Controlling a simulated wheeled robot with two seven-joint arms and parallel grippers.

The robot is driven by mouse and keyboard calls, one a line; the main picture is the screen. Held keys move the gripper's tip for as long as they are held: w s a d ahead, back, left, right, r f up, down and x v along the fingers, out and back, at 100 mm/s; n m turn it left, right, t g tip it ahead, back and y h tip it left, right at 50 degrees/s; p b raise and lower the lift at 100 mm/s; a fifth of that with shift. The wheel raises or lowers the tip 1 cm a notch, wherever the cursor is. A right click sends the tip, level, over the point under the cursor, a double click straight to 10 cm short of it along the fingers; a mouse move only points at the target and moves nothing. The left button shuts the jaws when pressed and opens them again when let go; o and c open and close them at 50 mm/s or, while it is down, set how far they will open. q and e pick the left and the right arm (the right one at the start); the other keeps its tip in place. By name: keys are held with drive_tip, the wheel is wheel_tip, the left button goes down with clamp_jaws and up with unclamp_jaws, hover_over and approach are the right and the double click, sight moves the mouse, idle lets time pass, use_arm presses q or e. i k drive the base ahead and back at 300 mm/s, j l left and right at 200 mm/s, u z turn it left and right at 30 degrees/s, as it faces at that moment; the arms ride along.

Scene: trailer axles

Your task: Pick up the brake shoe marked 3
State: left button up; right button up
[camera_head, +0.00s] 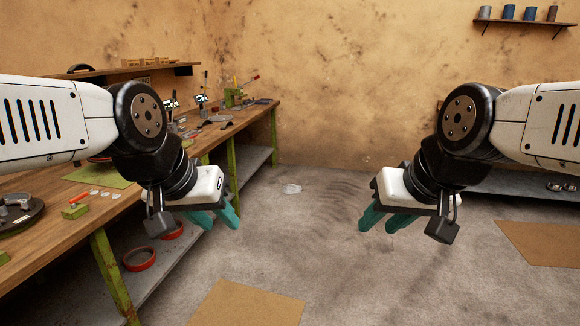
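I cannot make out a brake shoe marked 3 in the head view; the items on the workbench (165,160) are too small to read any number. Small dark curved parts (227,126) lie toward the far end of the bench, but I cannot tell what they are. My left gripper (218,220) hangs in front of the bench's near side, with its teal fingers apart and nothing between them. My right gripper (381,222) hangs over the open floor to the right, with its teal fingers also apart and empty.
The wooden bench with green legs runs along the left.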

sight(203, 122)
drive_tip(key=i+l+z, duration=0.1)
drive_tip(key=i+z, duration=0.15)
drive_tip(key=i, duration=1.55)
drive_tip(key=i+u, duration=0.1)
drive_tip(key=i, duration=0.6)
drive_tip(key=i+l+u, duration=0.1)
drive_tip(key=i, duration=0.6)
drive_tip(key=i+l+u, duration=0.1)
drive_tip(key=i, duration=0.6)
drive_tip(key=i+j+u, duration=0.1)
drive_tip(key=i+u, duration=0.4)
drive_tip(key=i+l+u, duration=0.1)
drive_tip(key=i+u, duration=0.4)
drive_tip(key=i+l+u, duration=0.35)
drive_tip(key=i+u, duration=0.85)
drive_tip(key=i+l+u, duration=0.2)
drive_tip(key=u, duration=0.15)
drive_tip(key=i+l, duration=0.05)
